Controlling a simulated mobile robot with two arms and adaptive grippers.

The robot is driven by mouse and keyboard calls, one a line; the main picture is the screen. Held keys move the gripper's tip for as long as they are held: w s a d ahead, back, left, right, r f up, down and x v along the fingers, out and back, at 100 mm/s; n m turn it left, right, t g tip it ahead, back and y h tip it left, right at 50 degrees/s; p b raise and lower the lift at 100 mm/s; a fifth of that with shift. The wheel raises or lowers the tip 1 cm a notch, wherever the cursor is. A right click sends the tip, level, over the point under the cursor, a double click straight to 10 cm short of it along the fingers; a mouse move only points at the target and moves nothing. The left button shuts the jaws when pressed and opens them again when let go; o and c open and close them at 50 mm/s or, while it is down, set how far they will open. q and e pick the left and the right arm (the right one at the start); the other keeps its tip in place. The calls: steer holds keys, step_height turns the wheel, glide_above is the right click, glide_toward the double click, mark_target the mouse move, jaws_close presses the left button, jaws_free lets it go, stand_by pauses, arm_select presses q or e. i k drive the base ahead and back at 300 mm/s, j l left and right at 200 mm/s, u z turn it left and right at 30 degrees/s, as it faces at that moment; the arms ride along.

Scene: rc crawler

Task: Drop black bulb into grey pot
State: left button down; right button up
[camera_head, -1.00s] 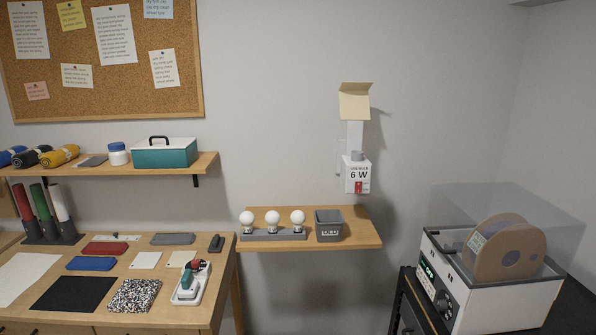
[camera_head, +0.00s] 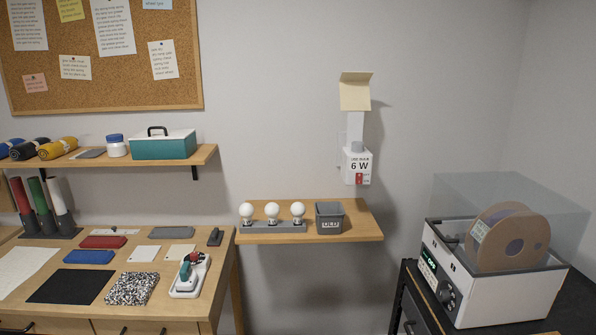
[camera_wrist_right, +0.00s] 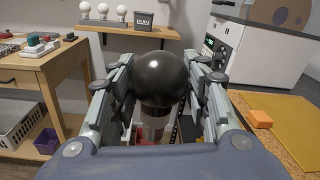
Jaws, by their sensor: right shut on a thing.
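A black bulb (camera_wrist_right: 160,77) is held between the fingers of my right gripper (camera_wrist_right: 160,90) in the right wrist view. Its dark round glass faces up and its lighter base is partly hidden below. The grey pot (camera_head: 329,217), a square bin marked "OLD", stands on the small wooden shelf in the head view. It also shows far off at the top of the right wrist view (camera_wrist_right: 144,19), well apart from the bulb. Neither gripper shows in the head view.
Several white bulbs (camera_head: 272,211) stand in a grey holder left of the pot on the shelf (camera_head: 364,225). A 6 W fixture (camera_head: 356,165) hangs on the wall above. An orange block (camera_wrist_right: 260,118) lies right of the gripper.

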mark_target(333, 231)
steer(key=i+j, duration=0.2)
steer(key=j, duration=0.2)
steer(key=i+j, duration=0.45)
steer(key=j, duration=0.3)
steer(key=i+j, duration=0.2)
steer(key=j, duration=0.2)
steer(key=z, duration=0.05)
